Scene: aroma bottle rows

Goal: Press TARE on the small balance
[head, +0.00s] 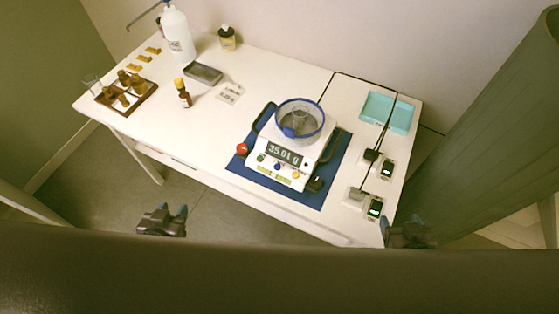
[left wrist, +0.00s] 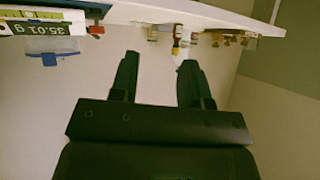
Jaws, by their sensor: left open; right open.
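The small balance (head: 303,152) stands on a blue mat (head: 332,170) at the front of the white table. Its display (head: 285,154) reads 35.01 g. Small coloured buttons, green (head: 261,158), blue (head: 278,167) and orange (head: 295,174), line its front; their labels are too small to read. A clear bowl with a blue rim (head: 300,117) sits on top. My left gripper (head: 162,218) is open and empty, in front of the table, left of the balance. The left wrist view shows its spread fingers (left wrist: 157,75) and the display upside down (left wrist: 60,30). My right gripper (head: 405,234) is open, right of the balance.
A red knob (head: 242,149) is at the balance's left and a black item (head: 315,184) at its right front corner. Small devices with green screens (head: 375,208) and a teal tray (head: 387,112) are right. Bottles (head: 183,93) and a wooden rack (head: 130,103) stand left.

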